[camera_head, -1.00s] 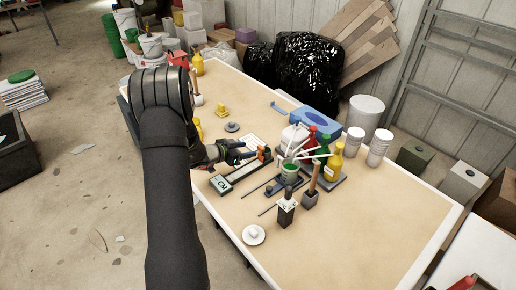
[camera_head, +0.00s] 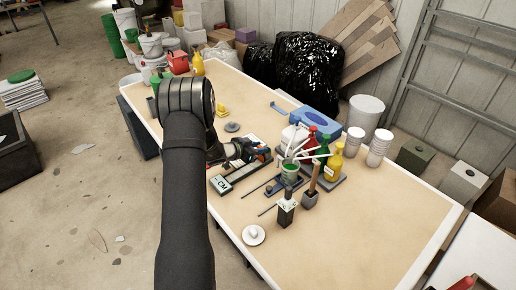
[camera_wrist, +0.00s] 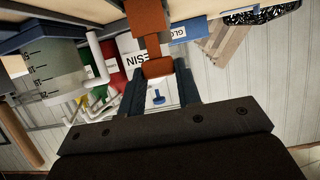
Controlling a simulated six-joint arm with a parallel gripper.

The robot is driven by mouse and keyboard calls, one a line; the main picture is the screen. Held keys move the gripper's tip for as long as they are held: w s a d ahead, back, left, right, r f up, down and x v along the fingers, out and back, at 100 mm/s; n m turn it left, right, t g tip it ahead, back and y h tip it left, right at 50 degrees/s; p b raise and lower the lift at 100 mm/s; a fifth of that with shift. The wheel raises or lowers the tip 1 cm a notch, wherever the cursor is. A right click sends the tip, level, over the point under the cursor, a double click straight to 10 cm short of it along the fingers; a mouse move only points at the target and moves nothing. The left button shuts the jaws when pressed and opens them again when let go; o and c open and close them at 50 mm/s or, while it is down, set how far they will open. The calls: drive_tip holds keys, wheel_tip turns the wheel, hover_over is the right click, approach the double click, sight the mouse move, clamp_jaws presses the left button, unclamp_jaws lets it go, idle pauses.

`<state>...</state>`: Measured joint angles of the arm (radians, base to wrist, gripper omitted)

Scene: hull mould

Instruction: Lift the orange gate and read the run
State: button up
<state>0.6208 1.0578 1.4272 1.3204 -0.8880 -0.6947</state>
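The orange gate (camera_head: 264,149) stands at the far end of a long dark trough (camera_head: 240,172) on the table. A box with a "CM" label (camera_head: 221,184) is at the trough's near end. My gripper (camera_head: 254,151) is at the gate and partly hides it. In the wrist view my gripper's two dark fingers (camera_wrist: 159,88) are spread apart, and the orange gate (camera_wrist: 158,68) fills the gap between their tips. I cannot tell whether they press on it. The inside of the trough is too small to read.
A wooden-handled tool (camera_head: 312,180) stands nearer. The table's right front is clear.

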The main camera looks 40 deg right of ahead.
clamp_jaws()
drive_tip(key=shift+r, duration=1.45)
drive_tip(key=o, duration=1)
unclamp_jaws()
drive_tip(key=v, duration=1.7)
drive_tip(key=shift+a+r, duration=0.15)
drive_tip(key=shift+a, duration=0.05)
drive_tip(key=shift+d, duration=0.15)
drive_tip(key=x, duration=1.7)
drive_tip(key=shift+f, duration=0.25)
